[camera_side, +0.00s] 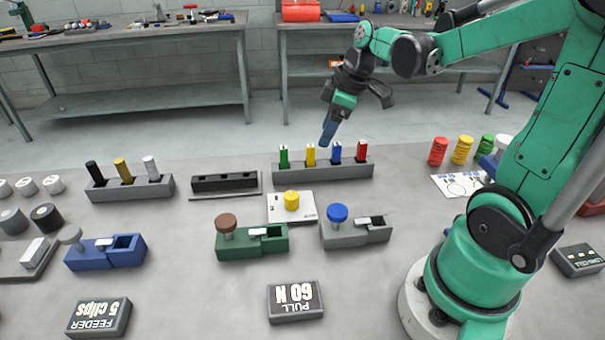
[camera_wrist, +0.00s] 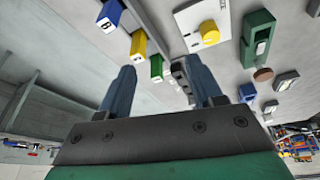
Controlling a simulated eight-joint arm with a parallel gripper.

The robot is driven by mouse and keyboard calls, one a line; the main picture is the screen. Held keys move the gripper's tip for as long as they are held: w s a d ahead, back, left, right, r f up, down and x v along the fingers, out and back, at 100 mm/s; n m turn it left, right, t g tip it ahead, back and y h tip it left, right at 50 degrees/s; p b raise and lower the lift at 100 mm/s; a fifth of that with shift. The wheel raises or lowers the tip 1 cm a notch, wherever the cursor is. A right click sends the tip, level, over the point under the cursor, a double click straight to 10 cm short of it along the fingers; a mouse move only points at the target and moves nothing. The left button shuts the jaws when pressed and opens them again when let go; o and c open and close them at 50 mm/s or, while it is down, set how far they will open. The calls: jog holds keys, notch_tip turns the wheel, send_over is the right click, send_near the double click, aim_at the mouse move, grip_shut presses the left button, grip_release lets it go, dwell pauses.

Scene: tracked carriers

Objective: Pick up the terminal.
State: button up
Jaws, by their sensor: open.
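Several coloured upright pieces, which seem to be the terminals, stand in a grey rack (camera_side: 325,172): green (camera_side: 284,156), yellow (camera_side: 310,155), blue (camera_side: 335,152) and red (camera_side: 362,151). Which one is meant cannot be told. My gripper (camera_side: 327,138) is open and empty, pointing down just above the rack, near the yellow and blue pieces. In the wrist view, my gripper's two fingers (camera_wrist: 161,73) are spread apart. The green piece (camera_wrist: 156,67) shows between them, with the yellow (camera_wrist: 139,45) and blue (camera_wrist: 109,17) pieces beyond. The red one is not seen there.
A black rail (camera_side: 224,183) and a rack of pegs (camera_side: 130,188) stand left of the coloured pieces. A white plate with a yellow knob (camera_side: 291,200), a green fixture (camera_side: 252,242) and a grey fixture (camera_side: 357,234) lie in front. Coloured ring stacks (camera_side: 462,150) stand right.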

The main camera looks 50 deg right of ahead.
aim_at(340, 144)
jog(key=d+f+n, duration=0.1)
jog(key=d, duration=0.1)
jog(key=d+f+n+y, duration=0.1)
jog(key=d, duration=0.1)
jog(key=d+n, duration=0.1)
jog(key=d, duration=0.1)
jog(key=shift+s+d+f+y, duration=0.2)
jog(key=shift+d+f+y, duration=0.15)
jog(key=shift+f+y, duration=0.05)
jog(key=shift+f, duration=0.25)
jog(key=shift+x, duration=2.55)
jog(key=shift+s, duration=0.1)
grip_shut()
